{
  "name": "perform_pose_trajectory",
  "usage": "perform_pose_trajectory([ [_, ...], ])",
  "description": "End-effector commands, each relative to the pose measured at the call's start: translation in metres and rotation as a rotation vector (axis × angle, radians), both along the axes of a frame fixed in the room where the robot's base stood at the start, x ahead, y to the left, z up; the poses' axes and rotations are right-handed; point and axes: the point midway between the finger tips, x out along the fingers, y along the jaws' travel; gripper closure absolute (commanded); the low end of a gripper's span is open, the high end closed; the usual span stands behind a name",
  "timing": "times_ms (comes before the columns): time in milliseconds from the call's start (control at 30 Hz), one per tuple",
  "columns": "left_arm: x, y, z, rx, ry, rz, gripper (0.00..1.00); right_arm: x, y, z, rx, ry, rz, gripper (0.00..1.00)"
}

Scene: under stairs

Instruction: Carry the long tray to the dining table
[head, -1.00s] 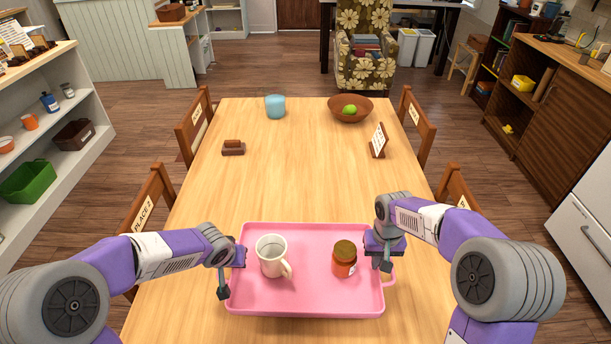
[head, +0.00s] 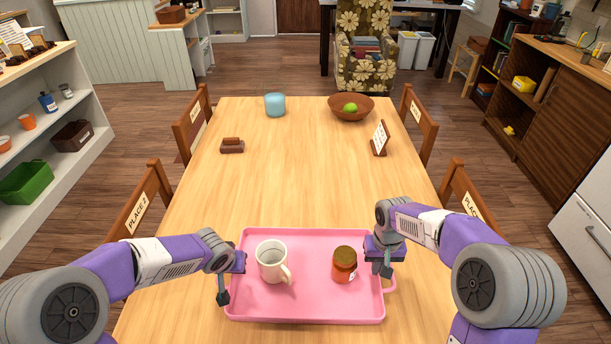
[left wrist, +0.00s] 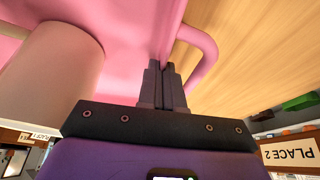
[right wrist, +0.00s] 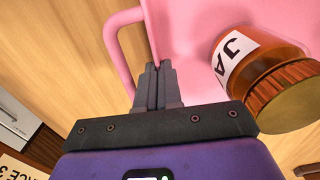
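The long pink tray (head: 310,300) is over the near end of the wooden dining table (head: 290,180); I cannot tell whether its underside touches the tabletop. A cream mug (head: 270,262) stands upright in its left half, and an orange jar with a brown lid (head: 344,270) in its right half. My left gripper (left wrist: 165,68) has its fingers together on the tray's left rim beside the handle loop (left wrist: 205,45). My right gripper (right wrist: 152,70) has its fingers together on the right rim beside the other handle (right wrist: 113,45). The fingertips are partly hidden.
On the table are a small brown block (head: 232,146), a blue cup (head: 275,105), a brown bowl (head: 340,108) with a green fruit and a sign stand (head: 380,138). Chairs (head: 145,200) flank both sides. The table's middle is clear.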

Motion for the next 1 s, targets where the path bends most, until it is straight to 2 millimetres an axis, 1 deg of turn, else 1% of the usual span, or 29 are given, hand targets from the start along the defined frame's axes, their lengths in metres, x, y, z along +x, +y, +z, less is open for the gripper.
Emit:
perform_pose_trajectory([
  [100,0.0,0.0,-0.007,0.001,-0.001,-0.001,1.0,0.001,0.0,-0.006,0.001,-0.005,-0.001,1.0],
  [133,-0.001,0.001,-0.006,0.002,0.003,0.0,0.9,0.001,0.0,-0.005,0.001,-0.003,-0.001,0.9],
  [200,-0.001,0.001,-0.005,0.001,0.003,-0.001,0.8,0.0,0.0,-0.004,0.001,-0.002,-0.001,0.8],
  [267,0.0,0.0,-0.005,0.001,0.002,-0.001,0.71,0.0,0.0,-0.004,0.001,-0.002,-0.001,0.71],
  [300,0.0,0.0,-0.005,0.001,0.002,-0.001,0.69,0.0,0.0,-0.004,0.001,-0.002,-0.001,0.7],
  [567,0.0,0.001,-0.003,0.002,0.0,0.001,0.69,0.0,0.0,-0.004,0.0,-0.001,0.0,0.7],
  [667,-0.002,0.001,0.003,0.0,-0.003,0.002,0.69,0.0,0.0,-0.004,0.0,0.0,0.0,0.7],
  [767,-0.008,0.001,0.017,0.001,-0.004,0.004,0.69,0.0,0.0,-0.004,0.0,0.0,0.0,0.7],
  [1000,-0.028,0.001,0.065,-0.001,-0.006,0.002,0.69,0.0,0.0,-0.004,0.0,0.0,0.0,0.7],
])
